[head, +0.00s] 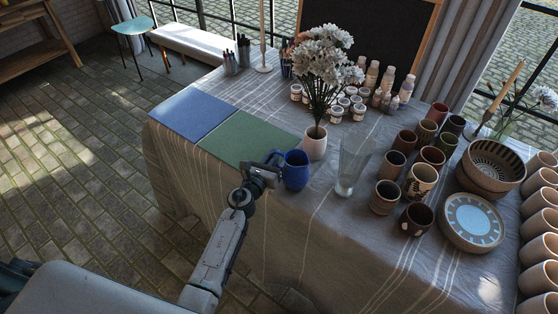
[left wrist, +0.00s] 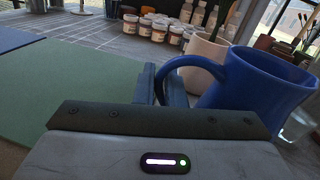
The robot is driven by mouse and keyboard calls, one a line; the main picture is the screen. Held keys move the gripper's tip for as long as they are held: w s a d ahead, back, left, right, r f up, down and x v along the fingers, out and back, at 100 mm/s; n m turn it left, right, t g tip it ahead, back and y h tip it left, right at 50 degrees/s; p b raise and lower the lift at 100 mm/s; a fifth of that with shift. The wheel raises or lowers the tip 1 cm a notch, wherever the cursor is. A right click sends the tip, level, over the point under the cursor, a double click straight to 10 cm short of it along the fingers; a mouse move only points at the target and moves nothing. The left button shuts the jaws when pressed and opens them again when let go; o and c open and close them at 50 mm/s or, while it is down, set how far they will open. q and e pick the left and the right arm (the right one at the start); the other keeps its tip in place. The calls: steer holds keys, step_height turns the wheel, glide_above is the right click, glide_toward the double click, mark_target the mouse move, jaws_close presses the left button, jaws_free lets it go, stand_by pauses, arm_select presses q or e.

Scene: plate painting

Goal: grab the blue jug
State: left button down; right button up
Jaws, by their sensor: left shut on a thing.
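The blue jug (head: 296,170) stands upright near the front edge of the cloth-covered table, by the corner of the green mat. My left gripper (head: 271,166) is at its left side, shut on the jug's handle. In the left wrist view the jug (left wrist: 255,92) fills the right side, and its handle loops to the left between the fingers of my left gripper (left wrist: 160,84). Part of the handle is hidden behind the gripper. My right gripper is not in view.
A white flower vase (head: 315,146) stands just behind the jug, and a clear glass (head: 350,170) stands to its right. Several cups and a patterned plate (head: 470,222) crowd the right. The green mat (head: 245,139) and blue mat (head: 190,114) lie bare on the left.

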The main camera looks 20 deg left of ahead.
arm_select(q)
steer(key=shift+r, duration=0.25)
step_height(320, 180, up, 4)
steer(key=p, duration=0.3)
steer(key=shift+f, duration=0.25)
steer(key=s+d, duration=0.2)
steer(key=s, duration=0.5)
steer(key=s+d+r, duration=0.1)
steer(key=s+d, duration=0.2)
steer(key=s, duration=0.5)
steer(key=shift+s, duration=0.1)
stand_by(0.6)
